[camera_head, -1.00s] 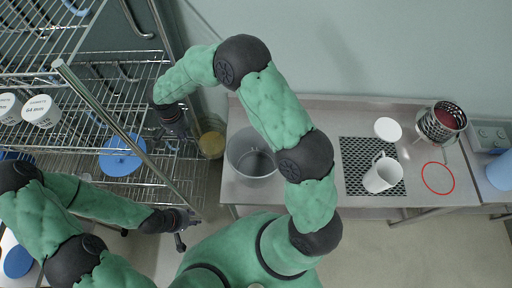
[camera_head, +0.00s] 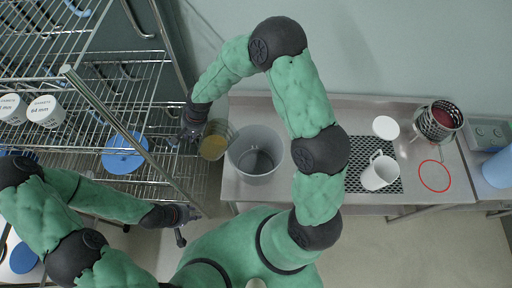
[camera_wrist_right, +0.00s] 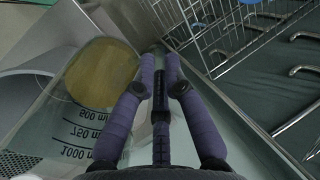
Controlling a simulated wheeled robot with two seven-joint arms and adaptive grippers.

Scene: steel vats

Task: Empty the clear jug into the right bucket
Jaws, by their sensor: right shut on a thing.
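The clear jug (camera_head: 215,141) holds yellowish liquid at its bottom, just left of the grey bucket (camera_head: 257,155) on the steel table. In the right wrist view the jug (camera_wrist_right: 92,95) shows volume marks, with the liquid low down. My right gripper (camera_head: 192,128) is shut on the jug, at the handle side; its fingers (camera_wrist_right: 160,85) close around a dark upright strip. The bucket (camera_wrist_right: 22,95) shows partly at the left of that view. My left gripper (camera_head: 183,226) is empty below the rack's edge, fingers apart.
A wire rack (camera_head: 120,68) fills the left, with white tubs (camera_head: 46,111) and a blue lid (camera_head: 124,152). On the table (camera_head: 300,105) stand a white jug (camera_head: 379,172) on a grille, a white disc (camera_head: 386,127) and a perforated steel cylinder (camera_head: 436,124).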

